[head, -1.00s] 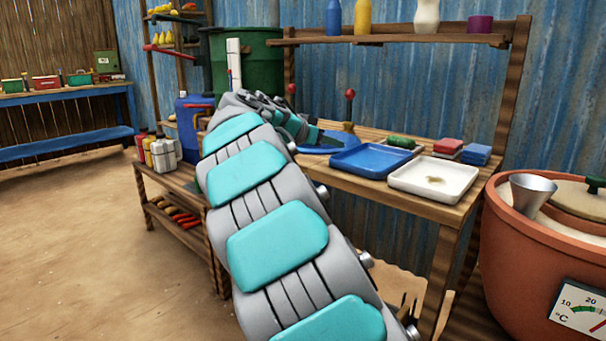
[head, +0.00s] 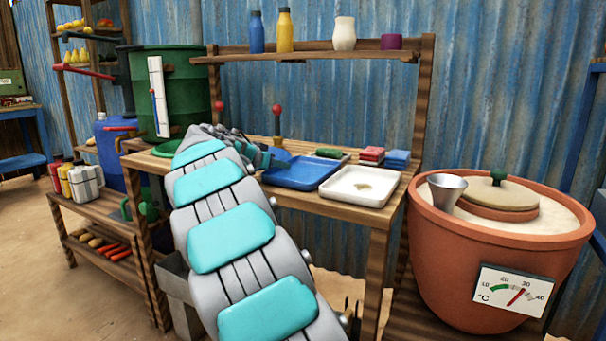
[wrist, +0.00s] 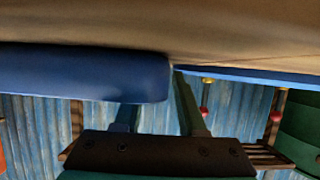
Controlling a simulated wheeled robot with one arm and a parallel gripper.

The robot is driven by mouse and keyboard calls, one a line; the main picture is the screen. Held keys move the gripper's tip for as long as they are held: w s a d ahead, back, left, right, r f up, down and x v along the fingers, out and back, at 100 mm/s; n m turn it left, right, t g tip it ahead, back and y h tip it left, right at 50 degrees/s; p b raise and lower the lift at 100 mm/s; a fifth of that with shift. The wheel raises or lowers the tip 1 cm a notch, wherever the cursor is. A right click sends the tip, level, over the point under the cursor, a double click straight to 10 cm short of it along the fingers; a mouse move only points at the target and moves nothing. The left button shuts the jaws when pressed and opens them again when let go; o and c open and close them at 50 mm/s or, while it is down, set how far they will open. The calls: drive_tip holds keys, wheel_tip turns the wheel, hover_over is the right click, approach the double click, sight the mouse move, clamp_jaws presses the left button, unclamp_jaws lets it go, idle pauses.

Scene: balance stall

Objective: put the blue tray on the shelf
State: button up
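The blue tray (head: 303,174) lies flat on the wooden bench, left of a white tray, and looks empty. A broad blue edge, likely this tray's, crosses the upper left of the wrist view (wrist: 80,75). My gripper (head: 268,158) is low at the tray's left end. In the wrist view its two fingers (wrist: 158,110) stand apart, with the blue edge hiding the left fingertip. I cannot tell whether they touch the tray. The wooden shelf (head: 368,55) above the bench holds a blue bottle, a yellow bottle, a white vase and a purple cup.
The white tray (head: 359,187), red blocks (head: 371,155) and blue blocks (head: 396,160) are near the blue tray. Red-knobbed levers (head: 277,115) rise behind my gripper. A large clay pot (head: 480,265) stands at right. The shelf has a gap between yellow bottle and vase.

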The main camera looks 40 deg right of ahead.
clamp_jaws()
idle(1.4)
